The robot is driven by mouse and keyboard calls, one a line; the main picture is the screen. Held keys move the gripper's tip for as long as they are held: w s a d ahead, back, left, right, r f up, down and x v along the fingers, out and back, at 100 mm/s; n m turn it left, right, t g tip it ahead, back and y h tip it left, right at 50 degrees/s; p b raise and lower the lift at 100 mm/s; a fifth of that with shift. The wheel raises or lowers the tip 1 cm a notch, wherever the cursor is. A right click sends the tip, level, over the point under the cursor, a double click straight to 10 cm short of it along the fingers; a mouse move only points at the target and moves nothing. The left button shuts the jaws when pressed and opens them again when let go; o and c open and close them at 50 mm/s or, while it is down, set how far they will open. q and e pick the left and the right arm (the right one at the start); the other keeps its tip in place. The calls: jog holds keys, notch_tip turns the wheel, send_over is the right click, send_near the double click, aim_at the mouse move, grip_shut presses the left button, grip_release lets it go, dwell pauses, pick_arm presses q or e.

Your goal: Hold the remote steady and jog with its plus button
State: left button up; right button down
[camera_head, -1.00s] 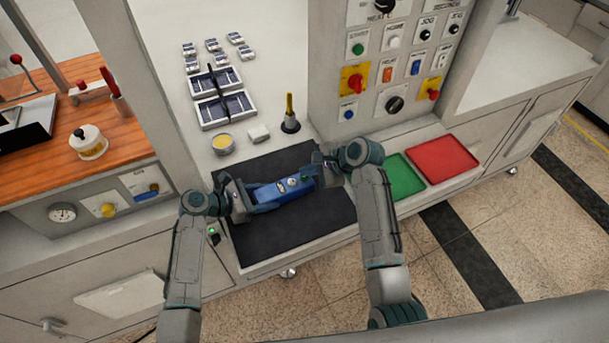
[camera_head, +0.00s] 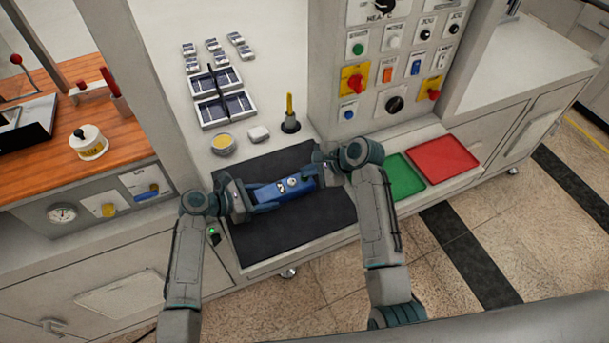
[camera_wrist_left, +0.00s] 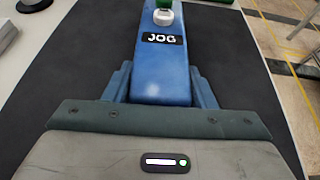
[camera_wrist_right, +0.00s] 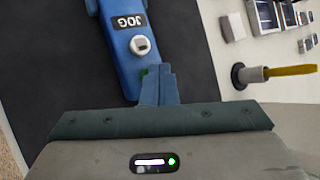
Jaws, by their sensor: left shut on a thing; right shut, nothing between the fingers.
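The blue remote (camera_head: 297,190) lies level over the black mat, with a dark JOG label and a pale button. My left gripper (camera_head: 262,197) is shut on its left end. In the left wrist view the remote (camera_wrist_left: 162,70) sits between my two fingers, pointing straight away. My right gripper (camera_head: 319,178) is shut and empty at the remote's right end. In the right wrist view its fingertips (camera_wrist_right: 157,75) are over a green button (camera_wrist_right: 143,72), which they mostly hide. The pale button (camera_wrist_right: 140,45) is clear beside them. I cannot tell whether the fingertips touch the green button.
The black mat (camera_head: 265,235) lies under the remote. Behind it stand a yellow-topped tin (camera_head: 222,143), a white block (camera_head: 258,134) and a yellow-handled tool in a holder (camera_head: 290,120). A green tray (camera_head: 402,178) and a red tray (camera_head: 442,158) are to the right.

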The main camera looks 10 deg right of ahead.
aim_at(308, 179)
jog(key=shift+r, duration=0.55)
jog(key=shift+r, duration=2.55)
dwell(0.5)
notch_tip(308, 179, up, 4)
jog(key=shift+f, duration=0.1)
jog(key=shift+f, duration=0.15)
jog(key=shift+f, duration=4.3)
